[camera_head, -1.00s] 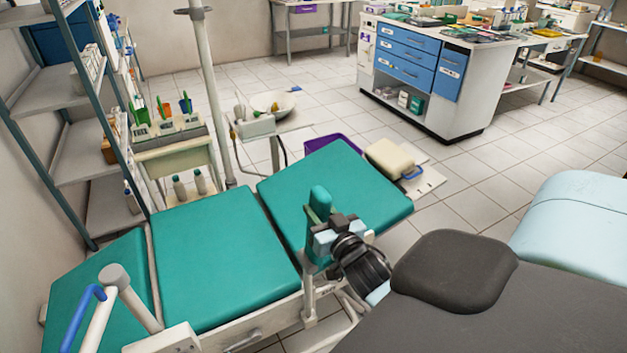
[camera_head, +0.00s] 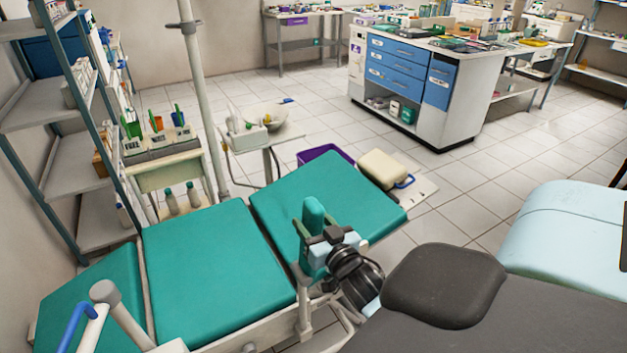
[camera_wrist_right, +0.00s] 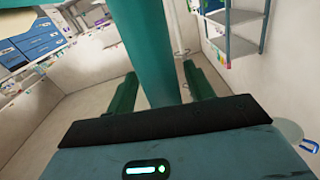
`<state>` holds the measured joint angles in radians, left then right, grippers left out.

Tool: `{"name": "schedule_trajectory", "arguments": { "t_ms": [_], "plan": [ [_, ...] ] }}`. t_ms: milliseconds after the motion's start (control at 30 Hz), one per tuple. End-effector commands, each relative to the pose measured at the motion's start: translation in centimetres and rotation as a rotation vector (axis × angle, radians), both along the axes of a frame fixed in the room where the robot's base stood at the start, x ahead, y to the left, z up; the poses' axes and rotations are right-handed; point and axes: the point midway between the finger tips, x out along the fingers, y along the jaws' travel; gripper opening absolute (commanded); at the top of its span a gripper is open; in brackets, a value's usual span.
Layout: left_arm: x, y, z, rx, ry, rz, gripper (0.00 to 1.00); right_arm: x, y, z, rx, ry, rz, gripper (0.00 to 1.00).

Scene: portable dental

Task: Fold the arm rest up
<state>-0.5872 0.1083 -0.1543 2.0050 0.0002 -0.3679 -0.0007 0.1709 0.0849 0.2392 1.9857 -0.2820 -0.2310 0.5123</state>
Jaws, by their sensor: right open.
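The arm rest (camera_head: 314,213) is a narrow teal pad standing upright at the near edge of the teal dental chair (camera_head: 218,257). My right gripper (camera_head: 325,240) is at the pad's middle, with pad showing above and below it. In the right wrist view, the teal pad (camera_wrist_right: 152,45) rises between the two dark green fingers of my right gripper (camera_wrist_right: 163,85). The jaws are open around it, with a gap on the right finger's side. Whether the left finger touches the pad I cannot tell. My left gripper is out of view.
A white post with a blue handle (camera_head: 75,325) rises at the chair's near left. A shelf rack (camera_head: 75,205) and a pole (camera_head: 203,110) stand beyond the chair. A purple bin (camera_head: 325,153) lies behind it. A drawer cabinet (camera_head: 420,85) stands at the back, with open floor before it.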

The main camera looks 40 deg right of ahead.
Motion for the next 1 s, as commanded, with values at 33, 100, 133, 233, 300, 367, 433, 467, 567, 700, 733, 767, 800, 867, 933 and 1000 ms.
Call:
{"name": "schedule_trajectory", "arguments": {
  "t_ms": [33, 100, 133, 233, 300, 367, 433, 467, 567, 700, 733, 767, 800, 867, 933, 1000],
  "plan": [
    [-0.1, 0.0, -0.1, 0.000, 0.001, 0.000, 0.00, -0.4, 0.1, -0.1, 0.001, 0.001, 0.000, 0.53],
    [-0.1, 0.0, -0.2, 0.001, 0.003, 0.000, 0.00, -1.2, 0.3, -0.2, 0.002, 0.003, -0.001, 0.53],
    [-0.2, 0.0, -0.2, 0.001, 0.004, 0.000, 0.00, -1.6, 0.5, -0.2, 0.002, 0.003, -0.001, 0.53],
    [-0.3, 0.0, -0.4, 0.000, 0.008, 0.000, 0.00, -3.3, 0.9, -0.2, 0.002, 0.004, -0.001, 0.53],
    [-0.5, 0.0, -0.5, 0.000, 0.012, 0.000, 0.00, -4.3, 1.2, -0.2, 0.002, 0.004, -0.001, 0.53],
    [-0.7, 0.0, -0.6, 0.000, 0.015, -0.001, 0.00, -5.2, 1.4, -0.1, 0.002, 0.002, -0.001, 0.53],
    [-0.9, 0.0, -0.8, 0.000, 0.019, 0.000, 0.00, -6.0, 1.7, -0.2, 0.002, 0.003, -0.001, 0.53],
    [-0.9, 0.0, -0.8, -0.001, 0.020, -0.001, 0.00, -6.3, 1.7, -0.2, 0.002, 0.003, -0.001, 0.53],
    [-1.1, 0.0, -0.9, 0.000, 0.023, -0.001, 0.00, -7.0, 1.9, -0.1, 0.001, 0.002, -0.001, 0.53],
    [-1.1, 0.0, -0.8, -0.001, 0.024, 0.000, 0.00, -7.4, 2.0, 0.0, 0.000, 0.001, -0.001, 0.53],
    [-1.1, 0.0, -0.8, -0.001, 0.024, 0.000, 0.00, -7.4, 2.0, 0.0, 0.000, 0.001, -0.001, 0.53],
    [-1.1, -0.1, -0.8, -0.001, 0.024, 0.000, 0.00, -7.4, 2.0, 0.0, 0.000, 0.000, -0.001, 0.53],
    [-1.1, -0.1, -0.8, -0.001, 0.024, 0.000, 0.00, -7.3, 2.0, 0.0, 0.000, 0.000, -0.001, 0.53],
    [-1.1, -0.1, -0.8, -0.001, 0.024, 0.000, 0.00, -7.3, 2.0, 0.0, 0.000, 0.000, -0.001, 0.53],
    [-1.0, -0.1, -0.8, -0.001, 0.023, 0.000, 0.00, -7.3, 2.0, 0.0, 0.000, 0.000, -0.001, 0.53],
    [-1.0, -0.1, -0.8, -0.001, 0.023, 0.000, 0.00, -7.3, 2.0, 0.0, 0.000, 0.000, -0.001, 0.53]
  ]
}}
